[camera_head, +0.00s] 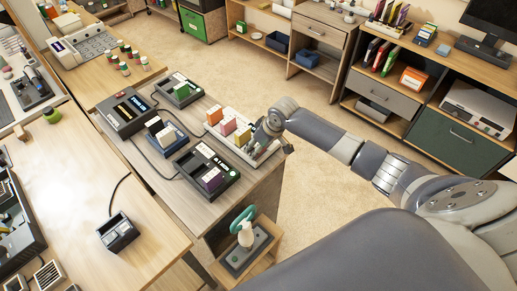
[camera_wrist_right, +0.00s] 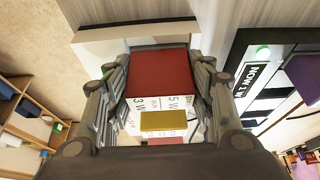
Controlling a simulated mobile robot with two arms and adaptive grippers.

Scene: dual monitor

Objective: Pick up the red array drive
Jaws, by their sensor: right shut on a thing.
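The red array drive (camera_wrist_right: 158,75) sits between the two fingers of my right gripper (camera_wrist_right: 158,85) in the right wrist view. The fingers press on both its sides. White printed faces and a yellow patch (camera_wrist_right: 164,121) show just below it. In the head view my right gripper (camera_head: 268,128) is at the right end of a white rack (camera_head: 244,154), and the red drive is hidden or too small to make out there. I cannot tell whether the drive is clear of the rack. My left gripper is in neither view.
Orange (camera_head: 214,116), pink (camera_head: 228,126) and yellow (camera_head: 242,136) drives stand in the rack beside my gripper. A black dock with a purple drive (camera_head: 212,179) is in front. Open floor (camera_head: 330,165) lies to the right.

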